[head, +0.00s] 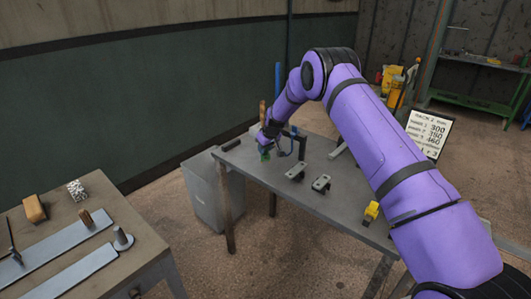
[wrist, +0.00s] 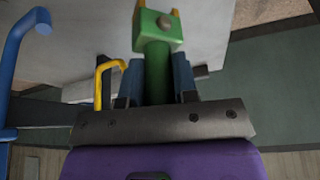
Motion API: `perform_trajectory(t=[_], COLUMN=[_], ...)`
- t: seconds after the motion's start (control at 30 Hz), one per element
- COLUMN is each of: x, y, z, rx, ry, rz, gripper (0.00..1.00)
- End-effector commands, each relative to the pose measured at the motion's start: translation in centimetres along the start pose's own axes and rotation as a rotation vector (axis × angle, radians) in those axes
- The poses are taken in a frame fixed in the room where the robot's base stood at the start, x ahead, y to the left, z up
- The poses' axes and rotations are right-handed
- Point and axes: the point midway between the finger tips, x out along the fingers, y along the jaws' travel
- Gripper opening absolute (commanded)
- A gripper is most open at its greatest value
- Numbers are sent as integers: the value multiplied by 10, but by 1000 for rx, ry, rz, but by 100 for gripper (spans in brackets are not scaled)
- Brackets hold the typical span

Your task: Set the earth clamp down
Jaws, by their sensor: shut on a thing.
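The earth clamp looks to be the green piece (wrist: 158,65) in the wrist view, with a blocky top and a round knob. My gripper (wrist: 157,80) is shut on it, with a blue finger on each side. In the head view, my gripper (head: 270,141) is over the far left end of the grey table (head: 265,180), and a little green of the piece (head: 265,154) shows below it. I cannot tell whether the piece touches the table. My gripper hides part of it.
Two grey blocks, one (head: 296,172) left of the other (head: 321,184), lie on the table, with a yellow object (head: 371,212) further right. A blue hook (wrist: 22,40) and a yellow hook (wrist: 108,75) are close left of my gripper. A grey bin (head: 212,190) stands beside the table.

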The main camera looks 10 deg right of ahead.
Motion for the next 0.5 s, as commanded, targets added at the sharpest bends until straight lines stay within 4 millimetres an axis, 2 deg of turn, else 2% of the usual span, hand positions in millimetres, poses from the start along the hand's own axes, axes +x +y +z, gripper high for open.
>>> perform_trajectory(t=[0.13, 0.5], x=[16, 20], y=[0, 0], z=[7, 8], rx=[0, 0], ry=[0, 0], rz=[-1, 0], gripper=[0, 0])
